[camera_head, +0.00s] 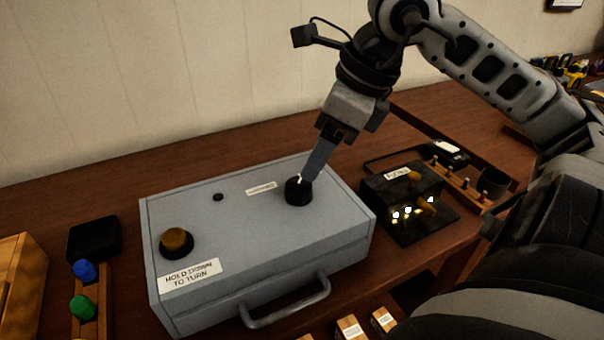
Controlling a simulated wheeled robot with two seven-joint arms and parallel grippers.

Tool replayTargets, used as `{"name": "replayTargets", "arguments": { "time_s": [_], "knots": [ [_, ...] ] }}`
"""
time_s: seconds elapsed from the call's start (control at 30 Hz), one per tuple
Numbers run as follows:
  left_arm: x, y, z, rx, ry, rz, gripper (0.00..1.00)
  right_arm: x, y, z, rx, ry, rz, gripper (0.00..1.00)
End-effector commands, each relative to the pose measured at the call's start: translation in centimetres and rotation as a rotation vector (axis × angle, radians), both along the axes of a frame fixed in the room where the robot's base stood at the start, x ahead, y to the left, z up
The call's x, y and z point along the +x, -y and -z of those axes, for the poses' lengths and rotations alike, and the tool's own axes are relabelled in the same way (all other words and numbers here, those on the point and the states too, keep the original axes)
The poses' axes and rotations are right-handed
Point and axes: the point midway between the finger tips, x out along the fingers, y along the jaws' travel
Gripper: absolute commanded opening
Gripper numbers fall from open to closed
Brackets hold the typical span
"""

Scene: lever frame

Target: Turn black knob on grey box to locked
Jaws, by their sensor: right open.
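The grey box (235,218) stands on the wooden table with a handle on its front. The black knob (298,192) is on the right part of its top, with a small white mark on it and a small label to its left. A brown button (176,241) in a black ring is at the top's left, by a label reading "HOLD DOWN TO TURN". My right gripper (312,172) points down at the black knob, its fingertips at or just above it. It is open; whether it touches the knob I cannot tell. My left gripper is not in view.
Right of the box is a black device (408,200) with lit parts, and behind it a wooden rack (458,186) with pegs. Left are a black tray (93,239) and a wooden strip with blue and green knobs (83,287). The table behind the box is clear.

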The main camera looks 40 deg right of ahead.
Motion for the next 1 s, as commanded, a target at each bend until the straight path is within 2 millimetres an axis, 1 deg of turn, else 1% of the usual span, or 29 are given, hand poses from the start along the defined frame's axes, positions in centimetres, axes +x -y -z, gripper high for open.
{"name": "replayTargets", "arguments": {
  "time_s": [0.03,0.1,0.2,0.3,0.5,0.77,0.8,0.87,0.9,0.93,0.97,1.0],
  "knots": [
    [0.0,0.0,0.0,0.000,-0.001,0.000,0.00,0.3,-0.2,1.1,-0.001,-0.007,-0.001,0.61],
    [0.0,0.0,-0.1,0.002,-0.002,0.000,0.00,0.7,-0.5,2.4,-0.001,-0.006,-0.002,0.61],
    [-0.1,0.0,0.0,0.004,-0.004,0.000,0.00,1.3,-0.8,4.1,-0.001,-0.005,-0.002,0.61],
    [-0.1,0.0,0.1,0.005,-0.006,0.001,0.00,1.8,-1.1,5.3,-0.003,-0.005,-0.001,0.61],
    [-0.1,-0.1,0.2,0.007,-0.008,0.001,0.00,2.3,-1.3,6.5,0.000,-0.001,0.000,0.61],
    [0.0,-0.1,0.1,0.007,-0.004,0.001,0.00,2.4,-1.4,6.6,0.001,0.000,0.000,0.61],
    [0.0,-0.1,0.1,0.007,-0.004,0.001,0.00,2.4,-1.4,6.6,0.001,0.000,0.000,0.55],
    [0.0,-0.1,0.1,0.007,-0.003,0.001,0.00,2.4,-1.4,6.6,0.001,0.000,0.000,0.38],
    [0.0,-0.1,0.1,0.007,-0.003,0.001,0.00,2.4,-1.4,6.6,0.001,0.000,0.000,0.27],
    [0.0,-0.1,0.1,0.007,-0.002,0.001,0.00,2.4,-1.4,6.6,0.001,0.000,0.000,0.19],
    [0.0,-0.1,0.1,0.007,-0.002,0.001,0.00,2.4,-1.4,6.6,0.001,0.000,0.000,0.16],
    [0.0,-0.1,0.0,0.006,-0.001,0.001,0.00,2.4,-1.4,6.6,0.001,0.000,0.000,0.16]
  ]
}}
